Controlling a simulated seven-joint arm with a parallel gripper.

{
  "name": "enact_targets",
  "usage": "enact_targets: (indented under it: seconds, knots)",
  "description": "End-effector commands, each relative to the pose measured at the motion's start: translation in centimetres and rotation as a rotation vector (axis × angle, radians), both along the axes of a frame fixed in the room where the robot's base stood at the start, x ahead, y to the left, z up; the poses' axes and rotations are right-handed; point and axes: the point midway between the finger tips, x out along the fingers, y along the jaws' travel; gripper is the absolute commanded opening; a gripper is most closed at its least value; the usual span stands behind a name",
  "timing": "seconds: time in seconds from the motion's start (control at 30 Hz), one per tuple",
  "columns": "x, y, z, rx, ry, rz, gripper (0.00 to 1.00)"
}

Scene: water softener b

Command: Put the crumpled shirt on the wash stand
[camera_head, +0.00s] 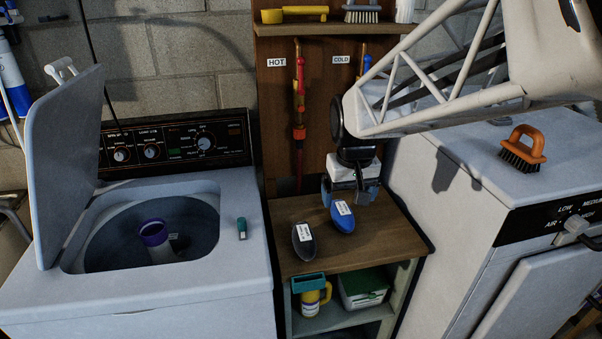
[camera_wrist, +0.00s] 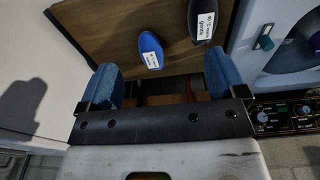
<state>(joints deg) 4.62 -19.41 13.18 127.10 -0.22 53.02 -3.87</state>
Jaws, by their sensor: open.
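I cannot make out a crumpled shirt in either view. What appears to be the wash stand (camera_head: 385,238) is a small wooden-topped stand between the washer and the dryer. A dark oval item (camera_head: 304,243) and a blue oval item (camera_head: 343,217), both with white labels, lie on its top. My gripper (camera_head: 350,196) is above the rear of the stand, close behind the blue item. In the wrist view its blue-padded fingers (camera_wrist: 162,70) are wide apart with nothing between them. The stand top (camera_wrist: 110,30) also shows there.
The washer (camera_head: 150,295) stands left with its lid (camera_head: 68,160) raised; a purple-topped agitator (camera_head: 155,235) is in its tub. A green-capped item (camera_head: 241,228) is on its rim. The dryer (camera_head: 450,190) at right carries an orange brush (camera_head: 524,148). Pipes and a shelf are behind.

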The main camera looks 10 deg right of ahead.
Motion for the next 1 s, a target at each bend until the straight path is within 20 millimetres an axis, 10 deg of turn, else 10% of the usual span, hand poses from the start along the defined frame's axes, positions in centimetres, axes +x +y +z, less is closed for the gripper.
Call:
enact_targets:
  seconds: [0.6,1.0]
  knots:
    - [-15.9,3.2,1.4,0.002,-0.111,-0.007,0.9]
    - [-18.3,3.5,1.0,0.003,-0.126,-0.008,0.9]
